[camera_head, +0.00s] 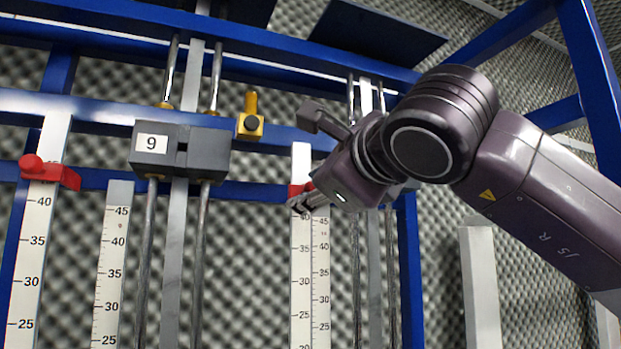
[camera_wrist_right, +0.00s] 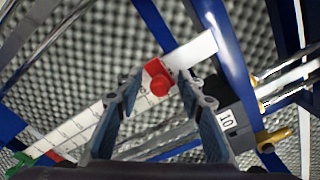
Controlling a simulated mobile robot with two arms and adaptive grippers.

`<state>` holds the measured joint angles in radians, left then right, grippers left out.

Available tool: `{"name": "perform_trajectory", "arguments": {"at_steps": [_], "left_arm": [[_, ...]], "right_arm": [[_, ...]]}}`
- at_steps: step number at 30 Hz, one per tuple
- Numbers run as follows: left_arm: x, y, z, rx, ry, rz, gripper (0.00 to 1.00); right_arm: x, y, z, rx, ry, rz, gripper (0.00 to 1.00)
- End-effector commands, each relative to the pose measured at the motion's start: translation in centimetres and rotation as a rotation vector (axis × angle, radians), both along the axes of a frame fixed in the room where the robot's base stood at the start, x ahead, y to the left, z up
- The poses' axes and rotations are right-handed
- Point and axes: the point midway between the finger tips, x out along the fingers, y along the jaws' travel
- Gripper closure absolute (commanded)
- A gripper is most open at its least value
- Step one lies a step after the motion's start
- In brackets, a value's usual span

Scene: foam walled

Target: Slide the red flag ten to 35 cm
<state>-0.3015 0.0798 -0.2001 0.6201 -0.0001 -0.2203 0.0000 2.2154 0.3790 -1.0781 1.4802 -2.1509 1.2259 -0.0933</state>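The red flag ten (camera_head: 295,190) sits near the top of a white upright scale (camera_head: 301,270), partly hidden by my right gripper in the head view. The number beside it is hidden there. In the right wrist view the flag shows as a red slider with a round knob (camera_wrist_right: 158,78), on the scale strip next to a dark block marked 10 (camera_wrist_right: 228,120). My right gripper (camera_head: 308,160) is open. Its two fingers stand on either side of the knob in the wrist view (camera_wrist_right: 160,88); I cannot tell whether they touch it. My left gripper is out of view.
Another red flag (camera_head: 50,172) sits on a scale at the left. A grey block marked 9 (camera_head: 180,150) hangs on rods beside a yellow knob (camera_head: 250,120). Blue frame bars (camera_head: 270,190) cross behind the scales. A green piece (camera_wrist_right: 22,160) shows at the scale's far end in the wrist view.

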Motion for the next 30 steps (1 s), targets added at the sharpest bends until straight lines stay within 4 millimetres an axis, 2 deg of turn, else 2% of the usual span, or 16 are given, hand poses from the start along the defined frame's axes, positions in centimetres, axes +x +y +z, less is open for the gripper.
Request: {"name": "perform_trajectory", "arguments": {"at_steps": [8,15,18,30], "left_arm": [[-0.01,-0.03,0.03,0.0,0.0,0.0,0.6],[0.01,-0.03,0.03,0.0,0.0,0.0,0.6],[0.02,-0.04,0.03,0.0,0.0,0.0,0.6],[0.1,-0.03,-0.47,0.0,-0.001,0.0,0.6]], "right_arm": [[0.14,0.1,-0.06,-0.001,-0.001,0.001,0.66],[0.12,0.1,-0.05,-0.001,-0.001,0.001,0.92],[0.11,0.11,-0.05,-0.001,-0.001,0.001,1.0],[0.09,0.13,-0.53,0.0,-0.001,0.002,1.0]]}}
